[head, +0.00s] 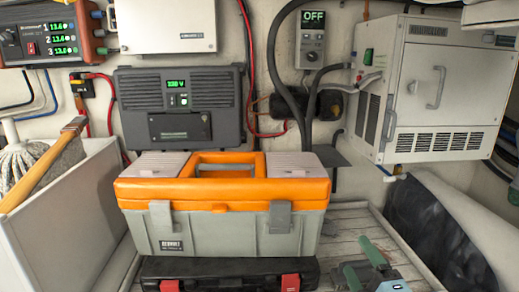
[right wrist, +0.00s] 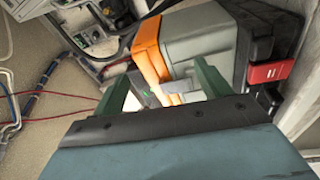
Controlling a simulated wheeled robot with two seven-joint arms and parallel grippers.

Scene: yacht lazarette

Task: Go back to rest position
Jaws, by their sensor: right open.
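My right gripper (head: 357,255) is low in the head view, right of centre, with its two green fingers apart. It is in front and to the right of the orange and grey toolbox (head: 262,233). The right wrist view shows the same open gripper (right wrist: 160,82) with nothing between its fingers. The toolbox (right wrist: 198,40) appears beyond the fingers there, tilted by the camera angle. My left gripper is not in view.
The toolbox sits upright on a black case (head: 225,267) with red latches, on a slatted surface (head: 350,222). A white bin (head: 75,225) holding a mop stands at left. A white cabinet (head: 435,85) and a dark power unit (head: 180,105) hang on the wall with cables.

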